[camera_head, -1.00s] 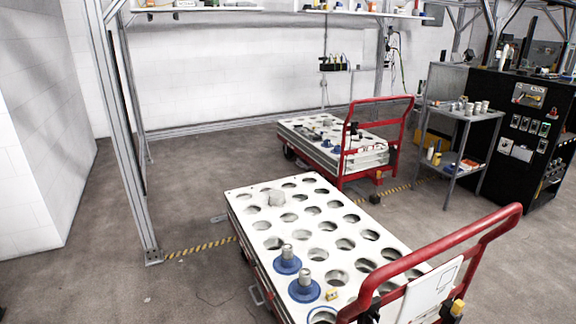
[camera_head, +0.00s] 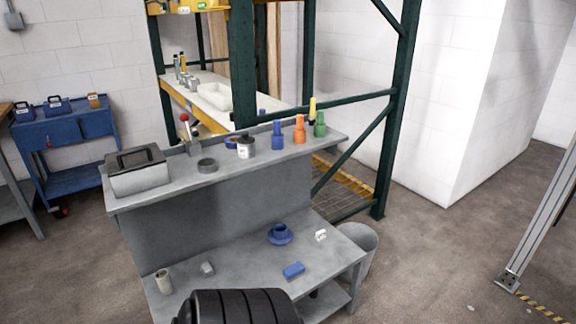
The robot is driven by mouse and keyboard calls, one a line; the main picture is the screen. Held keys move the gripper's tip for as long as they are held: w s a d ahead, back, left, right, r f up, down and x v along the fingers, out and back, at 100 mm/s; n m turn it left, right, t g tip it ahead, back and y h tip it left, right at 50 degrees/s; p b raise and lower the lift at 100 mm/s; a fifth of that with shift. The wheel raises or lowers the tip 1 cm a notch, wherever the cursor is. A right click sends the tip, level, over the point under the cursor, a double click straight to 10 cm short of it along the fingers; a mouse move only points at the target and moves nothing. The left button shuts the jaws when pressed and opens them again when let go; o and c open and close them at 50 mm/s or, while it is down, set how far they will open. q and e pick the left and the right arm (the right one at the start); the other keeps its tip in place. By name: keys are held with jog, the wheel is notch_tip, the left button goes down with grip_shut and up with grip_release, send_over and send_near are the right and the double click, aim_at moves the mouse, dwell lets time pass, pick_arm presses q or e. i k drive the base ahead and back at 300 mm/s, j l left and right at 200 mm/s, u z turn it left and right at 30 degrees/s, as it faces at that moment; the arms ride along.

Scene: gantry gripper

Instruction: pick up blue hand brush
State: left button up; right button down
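A small blue block-shaped thing (camera_head: 293,270) lies on the lower grey bench top, near its front edge. It may be the blue hand brush, but it is too small to tell whether it has bristles. Neither of my grippers is in view, and nothing is seen touching the blue thing.
A grey two-level bench (camera_head: 330,248) holds a blue round part (camera_head: 280,234), and a grey toolbox (camera_head: 137,170) and coloured bottles (camera_head: 299,129) on its shelf. A black ribbed object (camera_head: 238,306) blocks the front. A grey bin (camera_head: 358,247) stands right.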

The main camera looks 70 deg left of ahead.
aim_at(294, 271)
jog(key=u, duration=2.3)
jog(key=z, duration=2.05)
jog(key=u, duration=2.05)
jog(key=i+l, duration=0.4)
jog(key=i, duration=0.15)
jog(key=i+l, duration=0.4)
jog(key=i, duration=0.15)
jog(key=i+j+u, duration=0.05)
